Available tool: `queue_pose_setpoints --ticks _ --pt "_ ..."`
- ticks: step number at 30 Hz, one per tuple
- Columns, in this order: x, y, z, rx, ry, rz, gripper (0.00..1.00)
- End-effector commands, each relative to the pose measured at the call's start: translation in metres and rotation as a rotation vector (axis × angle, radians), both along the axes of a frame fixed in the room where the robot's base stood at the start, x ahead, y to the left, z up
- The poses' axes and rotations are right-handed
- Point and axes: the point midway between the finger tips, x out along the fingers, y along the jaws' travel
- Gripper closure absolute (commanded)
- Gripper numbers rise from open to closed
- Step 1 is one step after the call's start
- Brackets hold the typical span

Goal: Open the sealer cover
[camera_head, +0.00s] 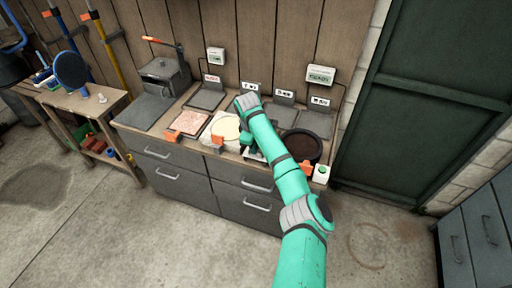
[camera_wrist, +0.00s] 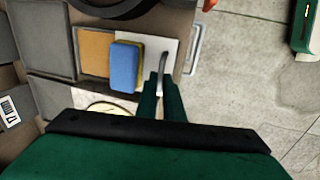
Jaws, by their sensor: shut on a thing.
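My gripper (camera_wrist: 163,88) points down over the front part of the counter, and its green fingers are closed around a thin curved grey piece (camera_wrist: 163,61). That piece stands over a pale panel (camera_wrist: 174,47); I cannot tell whether it is a handle or a loose tool. In the head view my gripper (camera_head: 250,153) is mostly hidden behind my arm. A grey box-like device (camera_head: 162,77) with an orange-tipped lever stands at the counter's left end, apart from my gripper. I cannot tell which part is the sealer cover.
A blue and yellow sponge (camera_wrist: 125,66) lies beside my fingers. A cream round pad (camera_head: 226,127), a pink pad (camera_head: 188,123) and a dark round pad (camera_head: 302,145) line the counter's front. Orange tabs (camera_head: 305,168) stick out there. The floor before the drawers (camera_head: 180,175) is clear.

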Motion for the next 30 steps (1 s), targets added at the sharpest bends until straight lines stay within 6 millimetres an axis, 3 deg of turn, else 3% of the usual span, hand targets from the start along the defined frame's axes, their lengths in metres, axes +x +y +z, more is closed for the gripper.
queue_pose_setpoints --ticks 1,8,9,11,22,30 --pt "0.001 0.010 0.002 0.011 -0.008 0.013 1.00" --pt "0.001 0.009 0.003 0.011 -0.008 0.013 1.00" --pt "0.001 0.009 0.003 0.010 -0.009 0.014 0.85" --pt "0.001 0.009 0.002 0.009 -0.007 0.012 0.74" --pt "0.000 0.004 0.005 0.004 -0.004 0.005 0.74" --pt "-0.008 0.007 0.045 0.005 -0.006 0.006 0.74"
